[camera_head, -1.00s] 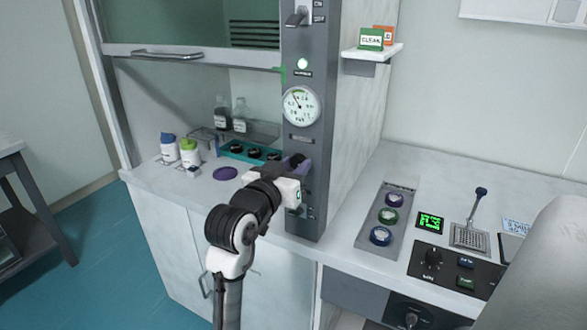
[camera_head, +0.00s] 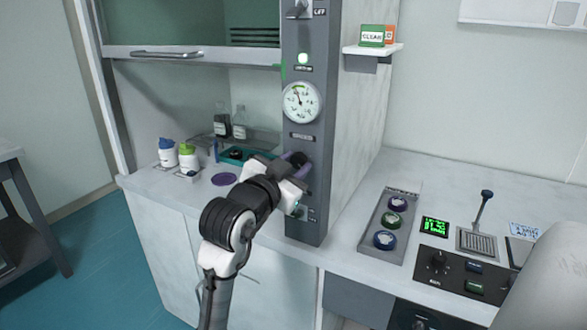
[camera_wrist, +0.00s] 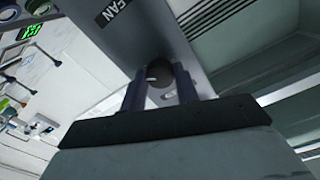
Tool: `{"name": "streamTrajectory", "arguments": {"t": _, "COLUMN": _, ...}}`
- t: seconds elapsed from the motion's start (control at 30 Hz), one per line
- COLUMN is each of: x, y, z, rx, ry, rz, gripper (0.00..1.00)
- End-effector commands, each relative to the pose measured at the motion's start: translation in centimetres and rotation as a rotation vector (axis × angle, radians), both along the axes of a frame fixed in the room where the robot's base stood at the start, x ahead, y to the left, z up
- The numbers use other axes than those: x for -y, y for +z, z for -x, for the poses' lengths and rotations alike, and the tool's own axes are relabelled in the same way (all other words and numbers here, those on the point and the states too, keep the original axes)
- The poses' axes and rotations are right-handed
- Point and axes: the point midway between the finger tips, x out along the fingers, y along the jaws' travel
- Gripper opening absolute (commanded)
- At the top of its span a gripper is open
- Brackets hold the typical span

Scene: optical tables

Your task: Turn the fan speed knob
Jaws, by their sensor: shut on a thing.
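The fan speed knob (camera_wrist: 161,84) is a dark round knob with a light mark, on the grey control column under a "FAN" label (camera_wrist: 115,10), which appears upside down in the wrist view. My gripper (camera_wrist: 162,88) is shut on the knob, one finger on each side of it. In the head view my gripper (camera_head: 300,168) is up against the front of the grey column (camera_head: 305,215), below the round gauge (camera_head: 301,101). The knob (camera_head: 298,157) is partly hidden there by the fingers.
The fume hood sash (camera_head: 190,55) is raised to the left. Bottles (camera_head: 188,158) and a purple disc (camera_head: 224,179) are on the hood's worktop. On the right counter are a panel of round buttons (camera_head: 385,240), a green display (camera_head: 435,227) and a lever (camera_head: 485,205).

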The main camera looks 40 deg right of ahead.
Motion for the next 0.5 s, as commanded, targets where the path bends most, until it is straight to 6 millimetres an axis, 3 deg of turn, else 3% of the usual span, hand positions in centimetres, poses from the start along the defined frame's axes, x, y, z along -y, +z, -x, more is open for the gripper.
{"name": "streamTrajectory", "arguments": {"t": 0.33, "x": 0.00, "y": -0.06, "z": 0.01, "rx": 0.001, "ry": 0.000, "rz": -0.003, "gripper": 0.07}}
{"name": "streamTrajectory", "arguments": {"t": 0.37, "x": 0.00, "y": -0.06, "z": 0.01, "rx": 0.001, "ry": 0.000, "rz": -0.003, "gripper": 0.34}}
{"name": "streamTrajectory", "arguments": {"t": 0.5, "x": -0.01, "y": -0.04, "z": 0.01, "rx": 0.000, "ry": 0.000, "rz": -0.002, "gripper": 0.52}}
